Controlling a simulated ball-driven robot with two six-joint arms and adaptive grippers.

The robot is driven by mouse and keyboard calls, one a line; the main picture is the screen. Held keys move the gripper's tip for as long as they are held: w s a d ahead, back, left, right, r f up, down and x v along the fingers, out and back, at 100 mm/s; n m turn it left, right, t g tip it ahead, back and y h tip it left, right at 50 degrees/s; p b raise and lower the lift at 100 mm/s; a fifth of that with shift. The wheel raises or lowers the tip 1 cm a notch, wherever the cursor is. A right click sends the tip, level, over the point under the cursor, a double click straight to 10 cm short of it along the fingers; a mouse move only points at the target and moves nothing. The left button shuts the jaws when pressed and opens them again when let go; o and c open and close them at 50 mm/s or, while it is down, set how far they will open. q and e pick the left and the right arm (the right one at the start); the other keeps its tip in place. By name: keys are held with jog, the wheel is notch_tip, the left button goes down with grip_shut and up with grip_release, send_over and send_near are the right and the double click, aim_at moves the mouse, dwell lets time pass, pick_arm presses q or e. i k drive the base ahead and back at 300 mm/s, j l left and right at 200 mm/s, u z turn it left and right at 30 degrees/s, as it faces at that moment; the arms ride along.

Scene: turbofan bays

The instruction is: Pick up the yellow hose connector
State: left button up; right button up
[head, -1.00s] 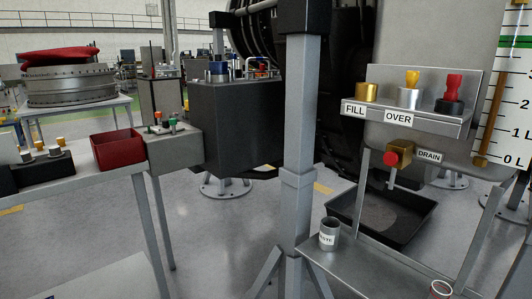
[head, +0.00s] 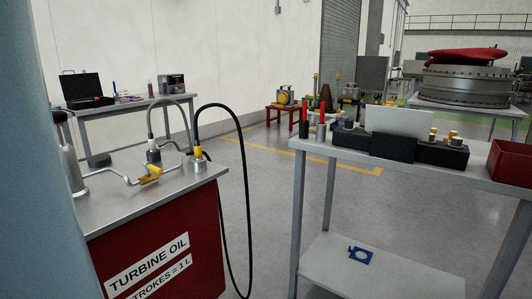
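A red cart (head: 165,245) marked TURBINE OIL stands at the left with a grey metal top. On its top, a yellow connector (head: 198,153) sits at the end of a black hose (head: 247,200), on a metal fitting. The hose arches up and hangs down past the cart's right side. Another yellow part (head: 153,172) is on a metal pipe nearer the front of the cart top. Neither of my grippers is in view.
A grey table (head: 478,178) at the right holds a black block with fittings (head: 403,148) and a red bin (head: 509,163). A workbench (head: 130,103) stands behind the cart. Floor between cart and table is clear. A blue-grey surface at the left edge hides part of the cart.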

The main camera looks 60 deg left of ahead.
aim_at(198, 152)
jog(key=u, duration=2.3)
jog(key=j, duration=0.05)
